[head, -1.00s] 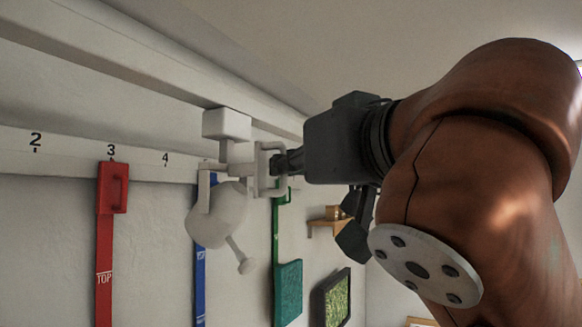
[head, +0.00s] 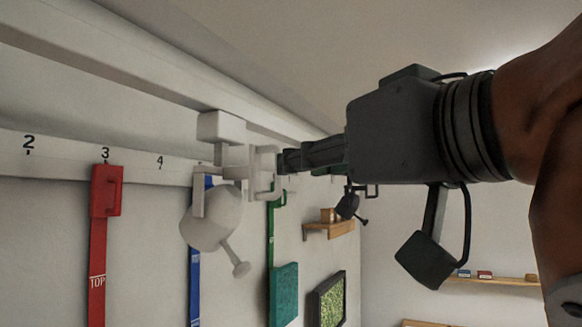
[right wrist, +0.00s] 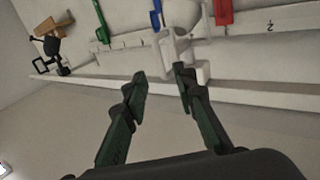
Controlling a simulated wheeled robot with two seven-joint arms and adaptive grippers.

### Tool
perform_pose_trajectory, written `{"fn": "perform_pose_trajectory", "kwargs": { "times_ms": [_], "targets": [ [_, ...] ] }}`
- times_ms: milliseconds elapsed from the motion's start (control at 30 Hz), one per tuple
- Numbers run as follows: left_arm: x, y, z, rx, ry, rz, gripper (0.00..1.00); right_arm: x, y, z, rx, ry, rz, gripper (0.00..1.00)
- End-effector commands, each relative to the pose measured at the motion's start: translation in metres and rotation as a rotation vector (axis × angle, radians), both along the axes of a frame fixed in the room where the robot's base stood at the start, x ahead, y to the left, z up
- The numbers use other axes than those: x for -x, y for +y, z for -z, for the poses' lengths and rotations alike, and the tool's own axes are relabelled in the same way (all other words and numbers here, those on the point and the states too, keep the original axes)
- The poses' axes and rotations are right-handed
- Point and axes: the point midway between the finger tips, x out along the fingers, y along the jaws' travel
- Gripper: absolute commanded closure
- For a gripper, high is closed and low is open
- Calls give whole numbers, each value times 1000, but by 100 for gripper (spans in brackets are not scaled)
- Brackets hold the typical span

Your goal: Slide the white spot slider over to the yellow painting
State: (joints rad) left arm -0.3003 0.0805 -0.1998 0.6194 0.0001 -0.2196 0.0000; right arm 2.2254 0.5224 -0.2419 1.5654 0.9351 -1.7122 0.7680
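The white spot slider (head: 212,215) hangs from the rail along the upper wall, in front of the blue strap. It has a round lamp head, a block on the rail and a square handle (head: 264,170) on its right. My right gripper (head: 282,160) has its fingertips at the handle's right side. In the right wrist view the fingers (right wrist: 160,78) are spread apart, with the white handle (right wrist: 170,42) beyond the tips, nearer the right finger. I cannot tell whether they touch. No yellow painting shows. My left gripper is not in view.
A white rail (head: 120,65) runs along the wall. A black spot slider (head: 347,205) hangs farther right. Red (head: 98,250), blue (head: 195,270) and green straps hang below a numbered strip. A teal panel (head: 284,290), a green framed picture (head: 328,298) and a wooden shelf (head: 330,229) are on the wall.

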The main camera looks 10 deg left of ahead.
Motion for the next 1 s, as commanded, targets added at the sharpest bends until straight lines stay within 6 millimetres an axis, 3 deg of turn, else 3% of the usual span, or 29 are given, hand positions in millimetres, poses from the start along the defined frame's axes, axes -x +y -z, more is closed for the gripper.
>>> {"fn": "perform_pose_trajectory", "kwargs": {
  "times_ms": [200,367,900,1000],
  "targets": [
    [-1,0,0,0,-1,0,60,30,-24,-1,-2,-2,-1,74],
    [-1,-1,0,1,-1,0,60,40,-32,0,0,0,0,74],
    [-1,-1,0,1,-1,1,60,41,-33,0,-1,1,0,74],
    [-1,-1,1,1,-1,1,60,29,-33,4,-4,14,2,74]
  ]
}}
